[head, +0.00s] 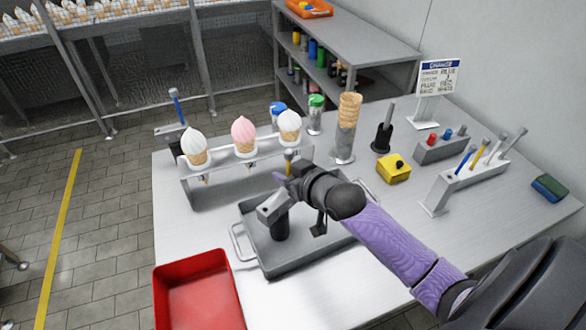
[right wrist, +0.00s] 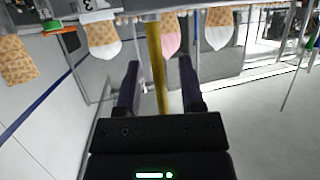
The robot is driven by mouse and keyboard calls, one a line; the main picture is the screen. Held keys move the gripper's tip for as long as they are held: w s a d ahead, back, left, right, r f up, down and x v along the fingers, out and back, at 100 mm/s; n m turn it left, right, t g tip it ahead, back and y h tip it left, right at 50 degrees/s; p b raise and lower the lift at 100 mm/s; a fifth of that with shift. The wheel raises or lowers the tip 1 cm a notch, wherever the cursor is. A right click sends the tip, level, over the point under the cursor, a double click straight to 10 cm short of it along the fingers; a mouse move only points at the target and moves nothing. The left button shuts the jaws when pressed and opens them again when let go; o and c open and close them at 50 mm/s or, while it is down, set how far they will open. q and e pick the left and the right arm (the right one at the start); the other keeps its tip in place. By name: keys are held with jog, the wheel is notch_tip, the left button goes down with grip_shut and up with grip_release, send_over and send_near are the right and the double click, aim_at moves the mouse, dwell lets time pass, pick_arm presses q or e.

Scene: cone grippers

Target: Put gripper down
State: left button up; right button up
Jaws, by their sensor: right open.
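My right gripper (head: 284,174) is over the grey tray in the middle of the table. It is open; in the right wrist view its two dark fingers (right wrist: 160,80) stand apart. A yellow-shafted tool (head: 289,159) stands upright at the fingers. In the right wrist view its yellow shaft (right wrist: 156,65) passes between the fingers with a gap on both sides. Its lower end is hidden by my gripper. A grey block (head: 273,207) and a black cylinder (head: 279,227) show just below my gripper; how they join the tool is unclear. My left gripper is not in view.
The grey tray (head: 291,266) has a raised rim. A cone rack (head: 222,192) with three ice creams stands behind it. A red bin (head: 196,290) is front left. A tool rack (head: 463,181), yellow box (head: 393,169) and black holder (head: 382,139) stand right.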

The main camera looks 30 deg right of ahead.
jog(key=p+v, duration=0.3)
jog(key=v, duration=0.9)
jog(key=shift+p, duration=0.3)
jog(key=shift+d, duration=0.1)
